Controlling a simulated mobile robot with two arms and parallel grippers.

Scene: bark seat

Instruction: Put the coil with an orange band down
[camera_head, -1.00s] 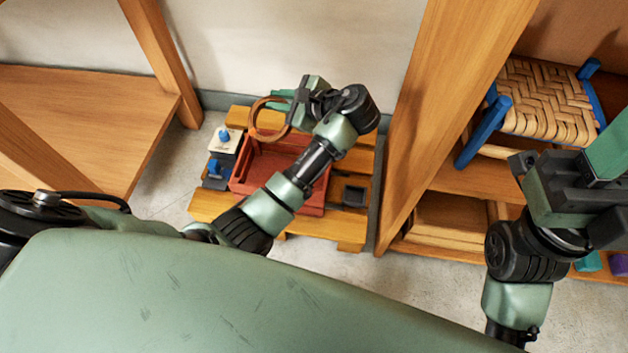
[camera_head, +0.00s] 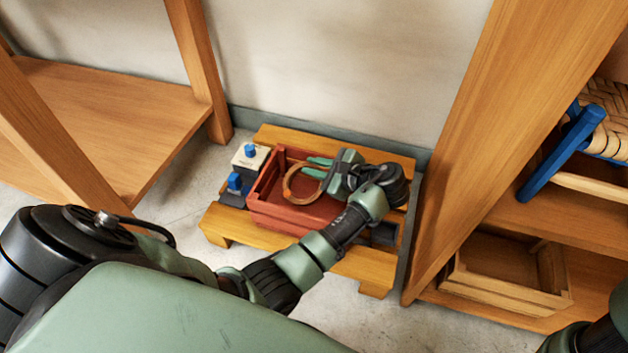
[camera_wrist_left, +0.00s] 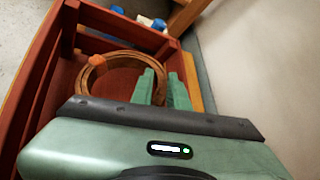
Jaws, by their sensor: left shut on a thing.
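The coil with an orange band (camera_head: 287,190) is a brown ring with a small orange wrap on its left side. It also shows in the left wrist view (camera_wrist_left: 84,80), with the orange band (camera_wrist_left: 97,60) at its upper left. My left gripper (camera_head: 318,168) is shut on the coil's edge, its green fingers (camera_wrist_left: 163,88) at the ring's right side. The coil is over or inside the red crate (camera_head: 285,216); whether it touches the crate floor I cannot tell. My right gripper is not in view; only part of that arm shows at the lower right.
The crate stands on a low wooden platform (camera_head: 364,268). A white block with a blue knob (camera_head: 250,157) and a blue item (camera_head: 235,184) sit left of it. Wooden shelving (camera_head: 480,140) rises at right, holding a woven seat (camera_head: 608,105) and an empty wooden box (camera_head: 505,270).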

